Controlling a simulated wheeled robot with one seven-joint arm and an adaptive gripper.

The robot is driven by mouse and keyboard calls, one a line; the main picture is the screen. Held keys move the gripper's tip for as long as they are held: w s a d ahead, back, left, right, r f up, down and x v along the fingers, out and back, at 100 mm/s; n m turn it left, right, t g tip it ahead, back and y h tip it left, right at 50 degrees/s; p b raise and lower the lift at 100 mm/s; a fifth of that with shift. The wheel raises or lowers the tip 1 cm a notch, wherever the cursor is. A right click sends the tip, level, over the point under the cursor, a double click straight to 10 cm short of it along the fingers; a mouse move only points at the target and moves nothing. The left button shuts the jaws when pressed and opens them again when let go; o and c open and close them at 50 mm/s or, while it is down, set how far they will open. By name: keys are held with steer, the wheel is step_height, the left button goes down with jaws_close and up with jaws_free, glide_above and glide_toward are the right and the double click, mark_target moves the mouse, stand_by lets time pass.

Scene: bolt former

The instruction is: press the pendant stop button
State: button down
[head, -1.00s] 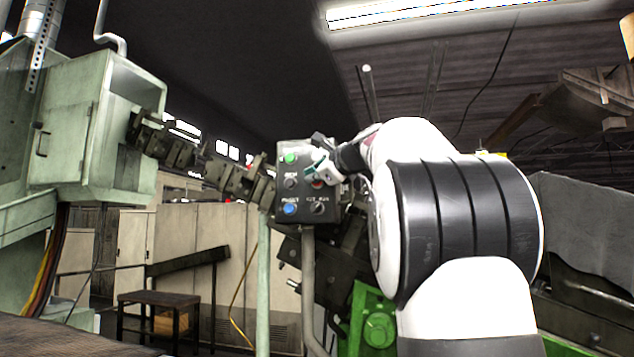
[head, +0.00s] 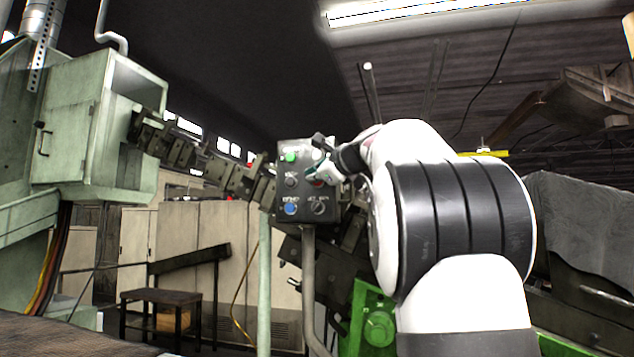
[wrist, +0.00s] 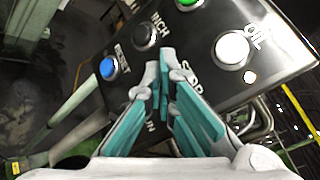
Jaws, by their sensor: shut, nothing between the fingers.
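The pendant (head: 304,196) is a dark box on a grey post in the head view; its labelled face also fills the top of the wrist view (wrist: 205,85). My gripper (head: 319,160) is in front of the pendant's right side. In the wrist view, my gripper (wrist: 163,62) is shut and empty, its teal-padded fingers pointing at the face beside the STOP lettering. The stop button is mostly hidden behind the fingers; only a small reddish bit shows in the head view. I cannot tell whether the fingertips touch it.
Near my fingers are a blue button (wrist: 110,68), a black INCH button (wrist: 147,36), a green button (wrist: 188,3) and a white OIL lamp or button (wrist: 232,47). A black selector knob (head: 318,207) sits low on the pendant. A green machine (head: 100,130) stands left.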

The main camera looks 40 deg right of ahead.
steer(key=shift+a, duration=0.1)
steer(key=shift+s+a, duration=0.4)
steer(key=shift+a, duration=0.3)
steer(key=shift+s+a+b, duration=0.15)
steer(key=shift+s+a, duration=0.25)
steer(key=shift+a, duration=0.3)
steer(key=shift+s+a+b, duration=0.15)
steer(key=shift+s+a, duration=0.3)
steer(key=shift+a, duration=0.2)
steer(key=shift+s+a+b, duration=0.15)
steer(key=shift+s+a, duration=0.25)
steer(key=shift+a, duration=0.3)
steer(key=shift+a+f, duration=0.1)
steer(key=s+a+f+n+g+y, duration=0.2)
steer(key=s+a+f+n+g, duration=0.15)
steer(key=a+f+n, duration=0.55)
steer(key=s+a+f+n+g+y, duration=0.25)
steer(key=s+a+f+n, duration=0.2)
steer(key=a+f, duration=0.85)
steer(key=s+a+f+n+g, duration=0.2)
steer(key=s+a+f+n, duration=0.2)
steer(key=s+f+n, duration=0.3)
steer(key=s+a+f+n+g, duration=0.3)
steer(key=s+a+f+n, duration=0.2)
steer(key=f, duration=0.9)
steer(key=s+n, duration=0.3)
steer(key=s, duration=0.2)
steer(key=shift+s+f, duration=0.2)
steer(key=shift+s, duration=0.2)
